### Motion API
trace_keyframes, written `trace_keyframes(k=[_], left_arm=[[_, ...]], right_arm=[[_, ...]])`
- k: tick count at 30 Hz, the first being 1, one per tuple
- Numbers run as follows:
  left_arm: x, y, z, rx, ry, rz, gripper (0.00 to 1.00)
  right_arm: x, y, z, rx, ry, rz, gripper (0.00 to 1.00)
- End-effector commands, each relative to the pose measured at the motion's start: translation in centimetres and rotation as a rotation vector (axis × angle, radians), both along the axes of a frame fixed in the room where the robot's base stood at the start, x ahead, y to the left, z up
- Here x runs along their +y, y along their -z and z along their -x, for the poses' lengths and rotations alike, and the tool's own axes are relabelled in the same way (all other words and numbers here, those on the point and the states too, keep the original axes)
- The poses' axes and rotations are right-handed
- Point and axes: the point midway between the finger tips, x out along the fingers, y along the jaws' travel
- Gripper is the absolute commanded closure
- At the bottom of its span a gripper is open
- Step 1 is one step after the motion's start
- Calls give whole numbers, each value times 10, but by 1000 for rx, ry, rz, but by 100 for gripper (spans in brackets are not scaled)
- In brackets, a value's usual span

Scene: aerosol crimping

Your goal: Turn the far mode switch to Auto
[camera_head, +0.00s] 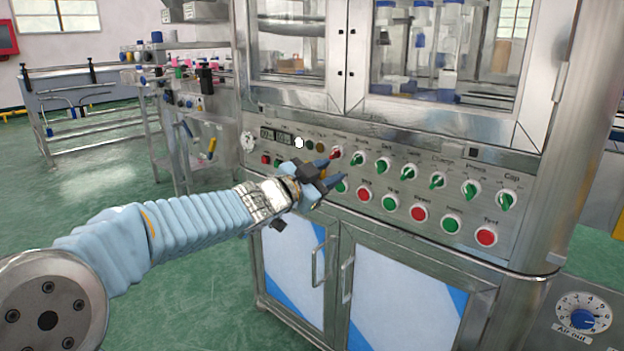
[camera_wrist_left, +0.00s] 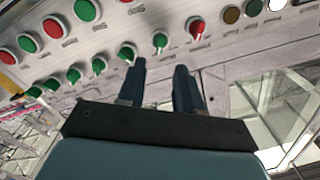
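A row of rotary switches runs along the steel panel (camera_head: 300,152). The farthest is a red-handled switch (camera_head: 336,153), apparently the far mode switch; its label is too small to read surely. It also shows in the left wrist view (camera_wrist_left: 196,27), its handle slanting off the panel's vertical. The switch beside it has a green handle (camera_head: 357,165). My left gripper (camera_head: 332,170) is open and empty, fingers just below the red switch in the head view. In the left wrist view the fingertips (camera_wrist_left: 160,66) point towards the neighbouring green switch (camera_wrist_left: 159,41), with the red one to its right.
Red and green push buttons (camera_head: 390,203) line the panel below the switches. Cabinet doors with handles (camera_head: 346,279) are underneath, and glass doors (camera_head: 450,55) are above. A shelf with bottles (camera_head: 180,75) stands at the back left. An air dial (camera_head: 583,318) is at the lower right.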

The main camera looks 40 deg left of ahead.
Motion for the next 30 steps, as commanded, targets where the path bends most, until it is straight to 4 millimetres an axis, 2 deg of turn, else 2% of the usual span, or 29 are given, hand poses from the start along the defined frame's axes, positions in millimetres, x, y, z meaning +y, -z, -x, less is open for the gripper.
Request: trace_keyframes(k=[3, 10, 27, 30], left_arm=[[2, -2, 27, -1, -2, -1, 65], [4, 0, 54, 1, 0, 0, 65], [4, 1, 57, 1, 0, 0, 65], [1, 11, 50, 21, 7, 17, 65]], right_arm=[[1, -4, 0, 1, -3, -2, 100], [2, -7, 1, 2, -4, -3, 100], [3, -7, 1, 2, -4, -3, 100], [2, -7, 1, 2, -4, -3, 100]])
